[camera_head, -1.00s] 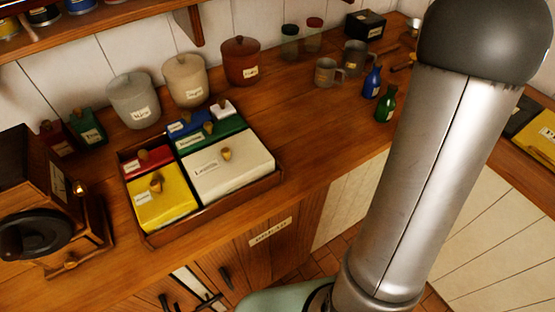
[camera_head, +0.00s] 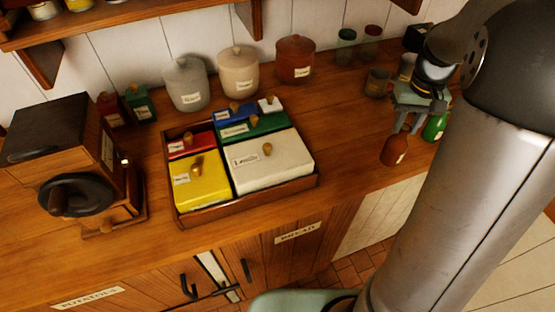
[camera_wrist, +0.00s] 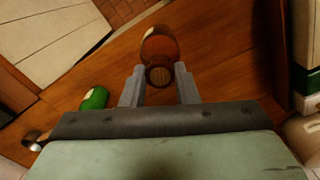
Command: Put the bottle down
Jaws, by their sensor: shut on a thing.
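My gripper (camera_head: 406,127) shows at the right in the head view, over the counter, with its fingers pointing down. It is shut on a brown bottle (camera_head: 395,150) with a pale label. The bottle hangs slightly tilted near the counter's front edge; I cannot tell whether its base touches the wood. In the wrist view, the bottle (camera_wrist: 159,44) lies between the two fingertips (camera_wrist: 159,82), its neck end toward me.
A green bottle (camera_head: 436,126) stands close to the right of my gripper; it also shows in the wrist view (camera_wrist: 95,98). Mugs (camera_head: 377,80) stand behind. A wooden tray (camera_head: 250,204) of labelled boxes is on the left. Bare counter (camera_head: 345,140) lies between tray and bottle.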

